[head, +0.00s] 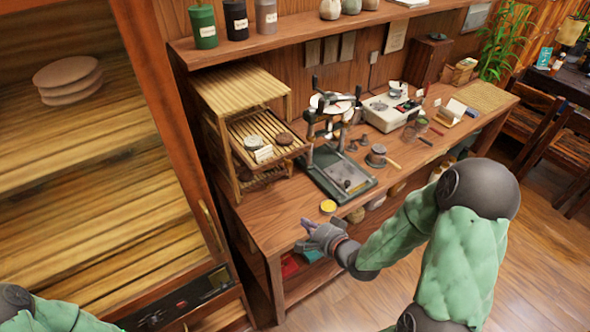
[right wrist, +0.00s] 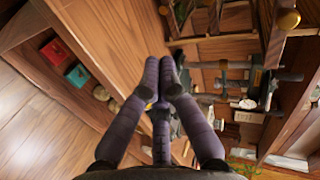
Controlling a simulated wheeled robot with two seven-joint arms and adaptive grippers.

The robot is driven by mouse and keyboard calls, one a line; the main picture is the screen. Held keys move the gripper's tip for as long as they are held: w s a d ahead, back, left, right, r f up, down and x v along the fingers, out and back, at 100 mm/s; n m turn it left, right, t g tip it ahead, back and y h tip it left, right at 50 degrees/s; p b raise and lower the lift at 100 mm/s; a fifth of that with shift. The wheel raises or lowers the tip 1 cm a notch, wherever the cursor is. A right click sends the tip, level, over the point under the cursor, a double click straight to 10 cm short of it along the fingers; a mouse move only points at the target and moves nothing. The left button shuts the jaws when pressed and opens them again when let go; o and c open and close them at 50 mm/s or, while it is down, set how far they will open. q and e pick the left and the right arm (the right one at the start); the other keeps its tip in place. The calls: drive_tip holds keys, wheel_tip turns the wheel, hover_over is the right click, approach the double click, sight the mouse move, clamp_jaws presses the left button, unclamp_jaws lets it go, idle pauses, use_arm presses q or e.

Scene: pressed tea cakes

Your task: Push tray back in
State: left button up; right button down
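The slatted wooden tray (head: 262,121) sticks out of the front of a bamboo rack (head: 240,88) on the wooden counter. A pale tea cake (head: 253,142), a dark tea cake (head: 284,138) and a small white label (head: 263,154) are on it. My right gripper (head: 308,228) is at the counter's front edge, in front of the rack and apart from the tray. In the right wrist view, its dark fingers (right wrist: 162,85) come together at the tips with nothing visible between them. My left gripper is out of view; only part of my left arm shows at lower left.
A dark metal tray (head: 338,175) and a stand with a round dial (head: 333,105) are right of the rack. A tall wooden cabinet (head: 165,80) stands left.

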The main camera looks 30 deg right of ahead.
drive_tip(key=s+d+r+m+t+p, duration=0.1)
drive_tip(key=s+r+t, duration=0.1)
drive_tip(key=r, duration=0.4)
drive_tip(key=s+d+r+m+t, duration=0.1)
drive_tip(key=d+r+m+t, duration=0.1)
drive_tip(key=r, duration=0.3)
drive_tip(key=b, duration=0.1)
approach(268, 143)
drive_tip(key=s, duration=0.3)
drive_tip(key=s+f, duration=0.1)
drive_tip(key=s, duration=0.1)
drive_tip(key=shift+s+d, duration=0.15)
drive_tip(key=shift+d, duration=0.05)
drive_tip(key=w+b, duration=0.1)
drive_tip(key=w, duration=0.4)
drive_tip(key=w+b, duration=0.2)
drive_tip(key=w, duration=0.2)
drive_tip(key=w+a+b, duration=0.1)
drive_tip(key=w, duration=0.4)
drive_tip(key=shift+w+a, duration=0.1)
drive_tip(key=shift+w, duration=0.6)
drive_tip(key=shift+r+b, duration=0.2)
drive_tip(key=shift+b, duration=0.1)
drive_tip(key=shift+r, duration=0.1)
